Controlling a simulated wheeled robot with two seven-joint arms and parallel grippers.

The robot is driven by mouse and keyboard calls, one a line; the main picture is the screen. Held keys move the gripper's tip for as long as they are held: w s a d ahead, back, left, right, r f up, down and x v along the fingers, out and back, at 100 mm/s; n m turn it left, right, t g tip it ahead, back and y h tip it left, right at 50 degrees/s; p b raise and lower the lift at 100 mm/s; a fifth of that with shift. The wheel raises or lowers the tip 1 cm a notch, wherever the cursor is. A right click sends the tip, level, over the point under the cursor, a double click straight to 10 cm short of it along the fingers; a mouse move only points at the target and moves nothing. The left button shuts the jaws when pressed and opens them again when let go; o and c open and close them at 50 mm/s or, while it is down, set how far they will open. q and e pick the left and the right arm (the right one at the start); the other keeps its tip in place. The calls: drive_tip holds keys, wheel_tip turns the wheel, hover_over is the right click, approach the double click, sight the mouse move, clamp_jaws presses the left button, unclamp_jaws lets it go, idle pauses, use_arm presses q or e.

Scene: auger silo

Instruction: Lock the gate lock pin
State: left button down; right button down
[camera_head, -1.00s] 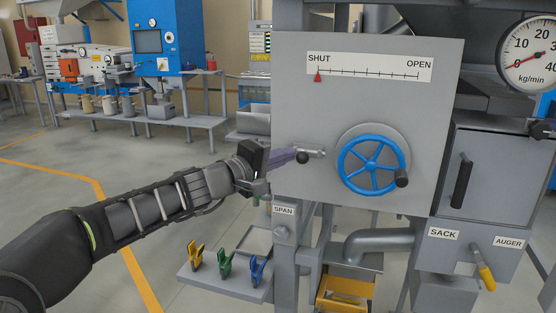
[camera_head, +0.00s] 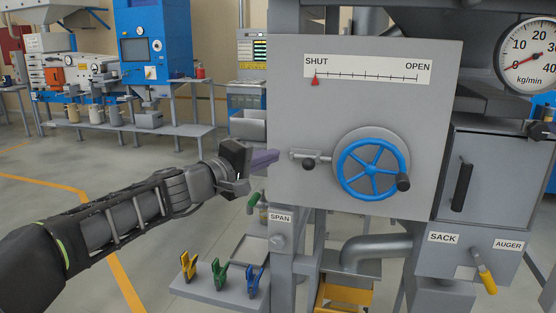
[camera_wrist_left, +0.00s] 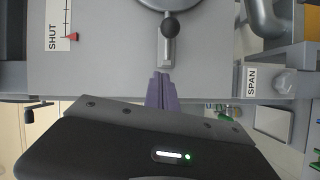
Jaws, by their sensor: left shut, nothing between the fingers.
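The gate lock pin, a silver bar (camera_head: 324,159) with a black ball knob (camera_head: 308,163), lies level in a small bracket on the grey panel (camera_head: 290,110). Its right end meets the edge of the round disc behind the blue handwheel (camera_head: 373,169); I cannot tell whether it enters it. The knob also shows in the left wrist view (camera_wrist_left: 169,25). My left gripper (camera_head: 275,157) is left of the bracket, its purple fingers shut and empty, pointing at the pin. In the left wrist view the fingertips (camera_wrist_left: 162,76) are just short of the bracket. My right gripper is out of view.
A red pointer (camera_head: 315,80) stands at SHUT on the panel's scale. Yellow, green and blue clips (camera_head: 221,273) stand on a low shelf below my left arm. A green-handled part (camera_head: 253,203) is just under the gripper.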

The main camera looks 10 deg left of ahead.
use_arm(q)
drive_tip(key=b+v, duration=0.1)
drive_tip(key=v, duration=0.7)
drive_tip(key=shift+s+b, duration=0.3)
drive_tip(key=shift+s, duration=0.2)
drive_tip(key=shift+d, duration=0.1)
